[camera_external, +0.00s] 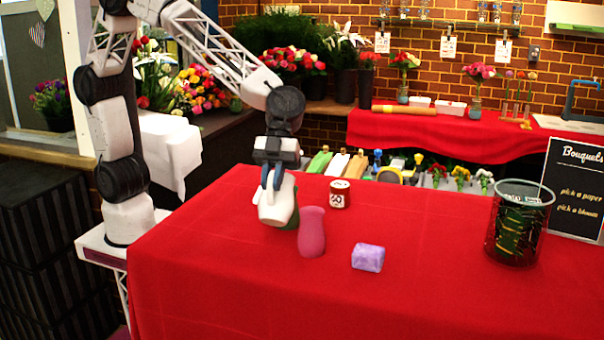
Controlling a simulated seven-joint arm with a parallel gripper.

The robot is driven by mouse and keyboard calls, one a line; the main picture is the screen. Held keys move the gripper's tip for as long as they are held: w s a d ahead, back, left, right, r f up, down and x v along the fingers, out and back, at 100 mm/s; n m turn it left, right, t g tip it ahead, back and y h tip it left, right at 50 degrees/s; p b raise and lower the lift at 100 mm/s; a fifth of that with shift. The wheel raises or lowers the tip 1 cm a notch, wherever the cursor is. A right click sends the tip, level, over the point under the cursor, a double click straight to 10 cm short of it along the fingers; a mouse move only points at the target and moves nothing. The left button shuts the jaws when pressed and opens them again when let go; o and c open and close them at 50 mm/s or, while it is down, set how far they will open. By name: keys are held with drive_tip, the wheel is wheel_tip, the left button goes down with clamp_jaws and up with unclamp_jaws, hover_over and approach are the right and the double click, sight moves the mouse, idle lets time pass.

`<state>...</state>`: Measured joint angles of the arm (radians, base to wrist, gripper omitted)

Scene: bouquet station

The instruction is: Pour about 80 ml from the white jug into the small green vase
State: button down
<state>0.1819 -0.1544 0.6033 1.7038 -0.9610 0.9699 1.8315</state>
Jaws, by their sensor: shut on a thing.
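My gripper (273,180) is shut on the white jug (273,207) at the left part of the red table. The jug is tilted, its lower end toward the front left and close to the tabletop. I cannot tell whether it touches the cloth. A green thing, seemingly the small green vase (294,217), shows just right of the jug. It is mostly hidden behind the jug and a pink vase (312,232). No liquid stream is visible, and the level inside either vessel cannot be seen.
The pink vase stands close to the right of the jug. A small jar with a label (340,194) stands behind it, and a purple block (368,257) lies to its right. A dark mesh bin (519,222) and a chalkboard sign (577,188) stand far right. The front cloth is clear.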

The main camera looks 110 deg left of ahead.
drive_tip(key=shift+a+r+h, duration=0.5)
drive_tip(key=shift+r+h, duration=0.35)
drive_tip(key=shift+h, duration=0.05)
drive_tip(key=shift+s+a+r+t+h, duration=0.15)
drive_tip(key=shift+a+r+t+h, duration=0.15)
drive_tip(key=shift+a+r+h, duration=0.5)
idle(0.3)
drive_tip(key=shift+a+r+h, duration=0.5)
drive_tip(key=shift+h, duration=0.4)
idle(1.4)
drive_tip(key=shift+s+a+r+h, duration=0.1)
drive_tip(key=shift+a+r+h, duration=0.15)
drive_tip(key=shift+a, duration=0.25)
drive_tip(key=shift+s+a+r+h, duration=0.1)
drive_tip(key=shift+a+h, duration=0.25)
drive_tip(key=shift+a, duration=0.1)
idle(0.6)
drive_tip(key=shift+w+d+f+y, duration=0.1)
drive_tip(key=shift+d+f+y, duration=0.1)
drive_tip(key=shift+d+y, duration=0.3)
drive_tip(key=shift+w+d+f+y, duration=0.1)
drive_tip(key=shift+d+f+y, duration=0.1)
drive_tip(key=shift+d, duration=0.5)
drive_tip(key=shift+d+f+y, duration=0.5)
drive_tip(key=shift+d+y, duration=0.05)
drive_tip(key=shift+y, duration=0.15)
drive_tip(key=shift+w+d+f+y, duration=0.1)
drive_tip(key=shift+d+f+y, duration=0.3)
drive_tip(key=shift+f+y, duration=0.3)
